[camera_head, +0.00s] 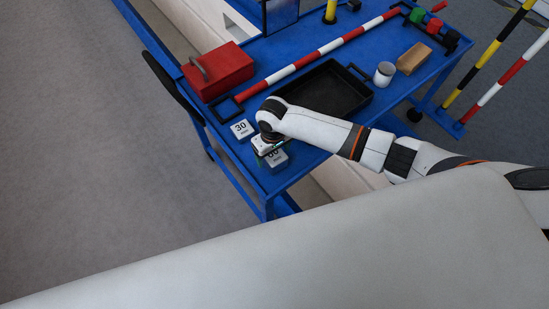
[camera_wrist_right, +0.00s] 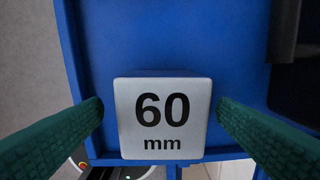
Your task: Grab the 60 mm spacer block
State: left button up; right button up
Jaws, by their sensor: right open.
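The 60 mm spacer block (camera_head: 277,160) is a light grey block near the front left corner of the blue cart top, partly covered by my right gripper in the head view. In the right wrist view the block (camera_wrist_right: 163,118) shows its "60 mm" face between the two green fingers. My right gripper (camera_wrist_right: 160,117) is open, with a finger on each side of the block and a visible gap on both sides. It also shows over the block in the head view (camera_head: 268,147). A similar 30 mm block (camera_head: 241,129) lies just behind and to the left. My left gripper is not in view.
The blue cart top (camera_head: 222,136) holds a red toolbox (camera_head: 217,70), a black tray (camera_head: 322,90), a white mug (camera_head: 384,74) and a tan block (camera_head: 413,58). A red-and-white bar (camera_head: 322,52) lies behind the tray. The cart edge is close to the 60 mm block.

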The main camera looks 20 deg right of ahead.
aim_at(275, 155)
jog(key=f, duration=0.3)
jog(key=shift+s+d+f, duration=0.15)
jog(key=shift+s+f, duration=0.05)
jog(key=shift+f, duration=0.1)
jog(key=shift+r, duration=0.1)
jog(key=c, duration=1.3)
